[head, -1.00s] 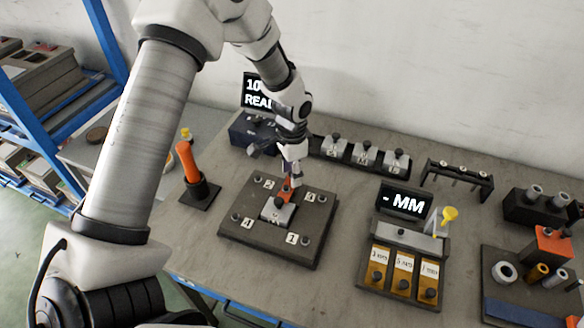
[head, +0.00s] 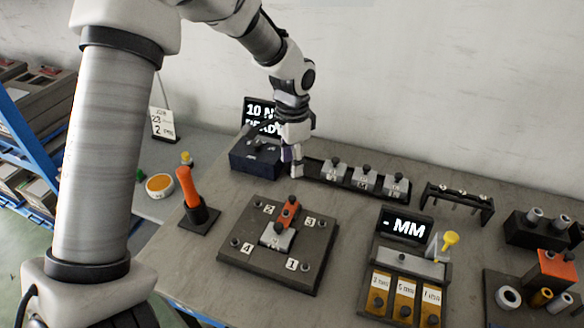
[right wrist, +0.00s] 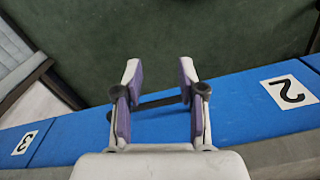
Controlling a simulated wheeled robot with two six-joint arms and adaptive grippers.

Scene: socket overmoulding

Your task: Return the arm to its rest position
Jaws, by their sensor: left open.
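My left arm comes in from the left in the head view. My left gripper (head: 293,158) points down behind the dark fixture plate (head: 250,258), beside the display box, apart from the plate. Its jaws are small and partly seen edge-on; I see nothing held in them. On the plate, a grey piece (head: 277,238) with an orange block (head: 287,213) sits between the number labels. In the right wrist view my right gripper (right wrist: 159,80) has its purple-padded fingers wide apart with nothing between them.
A dark box (head: 255,157) with a display stands left of the left gripper, and a rack of grey knobbed blocks (head: 364,180) to its right. An orange-handled tool (head: 187,187) stands in a holder. The right gripper is above a blue edge (right wrist: 240,105) and green floor.

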